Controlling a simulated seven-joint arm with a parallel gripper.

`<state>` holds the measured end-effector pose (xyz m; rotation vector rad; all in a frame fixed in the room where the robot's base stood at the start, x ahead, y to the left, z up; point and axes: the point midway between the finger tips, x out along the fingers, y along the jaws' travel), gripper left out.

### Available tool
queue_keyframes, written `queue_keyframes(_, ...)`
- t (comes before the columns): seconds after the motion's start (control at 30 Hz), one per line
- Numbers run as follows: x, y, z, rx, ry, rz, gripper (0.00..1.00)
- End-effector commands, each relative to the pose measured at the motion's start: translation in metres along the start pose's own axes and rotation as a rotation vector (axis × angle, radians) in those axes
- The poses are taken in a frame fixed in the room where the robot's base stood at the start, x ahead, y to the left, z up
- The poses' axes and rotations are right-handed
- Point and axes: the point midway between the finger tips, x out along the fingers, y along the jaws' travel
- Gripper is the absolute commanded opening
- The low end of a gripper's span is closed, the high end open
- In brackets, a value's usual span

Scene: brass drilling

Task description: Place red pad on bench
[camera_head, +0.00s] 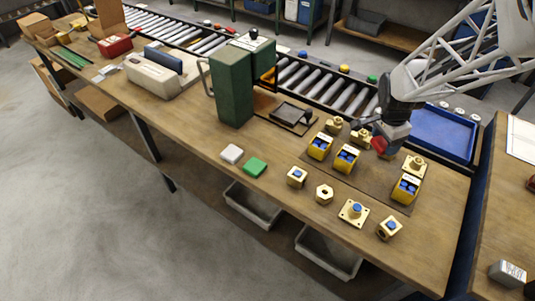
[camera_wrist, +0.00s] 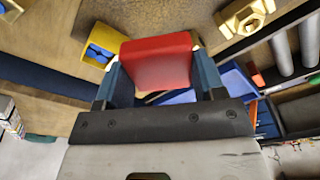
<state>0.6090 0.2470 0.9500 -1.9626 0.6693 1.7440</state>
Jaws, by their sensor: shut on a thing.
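My gripper (camera_head: 390,134) is shut on the red pad (camera_wrist: 158,62). In the wrist view the pad sits between the two blue fingers. In the head view the red pad (camera_head: 379,145) shows under the gripper, held above the right part of the wooden bench (camera_head: 205,135), over the brass parts. A white pad (camera_head: 232,153) and a green pad (camera_head: 255,167) lie side by side on the bench, left of the brass parts.
Yellow-and-blue blocks (camera_head: 346,158) and several brass parts (camera_head: 354,212) crowd the bench's right half. A green drilling machine (camera_head: 231,86) stands at the middle. A blue tray (camera_head: 446,132) lies at the back right. Bare wood shows around the white and green pads.

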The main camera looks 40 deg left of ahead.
Motion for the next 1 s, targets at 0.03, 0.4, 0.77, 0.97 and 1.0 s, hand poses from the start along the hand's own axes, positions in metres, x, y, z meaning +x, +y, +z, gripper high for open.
queue_keyframes(0.03,0.000,-0.009,0.009,-0.025,0.000,-0.003,0.35)
queue_keyframes(0.4,-0.004,-0.068,0.075,-0.203,0.000,-0.024,0.35)
queue_keyframes(0.77,-0.008,-0.118,0.148,-0.376,0.001,-0.045,0.35)
queue_keyframes(0.97,-0.009,-0.141,0.193,-0.472,0.001,-0.056,0.35)
queue_keyframes(1.0,-0.010,-0.146,0.203,-0.492,0.001,-0.058,0.35)
